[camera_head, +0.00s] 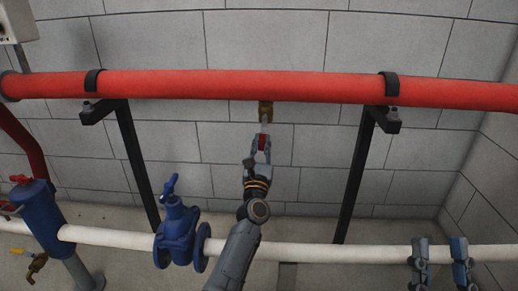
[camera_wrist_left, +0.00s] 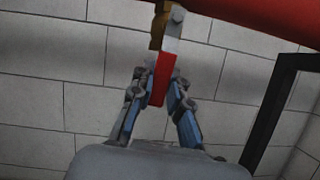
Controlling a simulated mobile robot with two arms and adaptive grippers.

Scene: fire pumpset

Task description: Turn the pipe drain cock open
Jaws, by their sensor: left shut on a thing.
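The pipe drain cock (camera_head: 265,108) is a small brass fitting on the underside of the red horizontal pipe (camera_head: 225,85). Its lever hangs down, with a bare metal upper part and a red grip (camera_head: 262,142). My left gripper (camera_head: 261,147) is shut on the red grip, below the pipe. In the left wrist view, the red grip (camera_wrist_left: 162,80) sits between the two fingertips, with the brass body (camera_wrist_left: 158,28) above it.
Black brackets (camera_head: 133,150) (camera_head: 358,165) hold the red pipe on both sides of the cock. A white pipe (camera_head: 320,253) runs lower down, with a blue valve (camera_head: 176,230) left of my left arm. A grey block wall (camera_head: 320,40) stands behind.

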